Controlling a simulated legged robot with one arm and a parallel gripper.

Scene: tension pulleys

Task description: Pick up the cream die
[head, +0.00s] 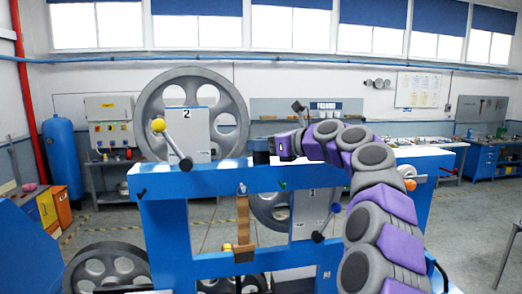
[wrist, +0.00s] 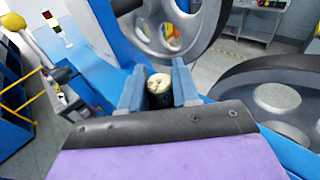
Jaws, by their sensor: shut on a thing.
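My gripper (wrist: 159,88) shows in the wrist view as two blue-grey fingers closed around a small cream thing, the cream die (wrist: 158,82). The die's pale top shows between the fingers; its lower part is dark and in shadow. In the head view my gripper (head: 272,148) is at the left end of my purple and grey arm, just above the top beam of the blue frame (head: 230,178). The die cannot be made out in the head view. Whether it still touches the surface below is unclear.
A large grey pulley wheel (head: 236,92) with a plate marked 2 stands behind the beam, left of my gripper. A yellow-knobbed lever (head: 172,143) sticks up at the left. A blue-knobbed lever (head: 327,222) is below the beam. Another wheel (head: 110,268) is at lower left.

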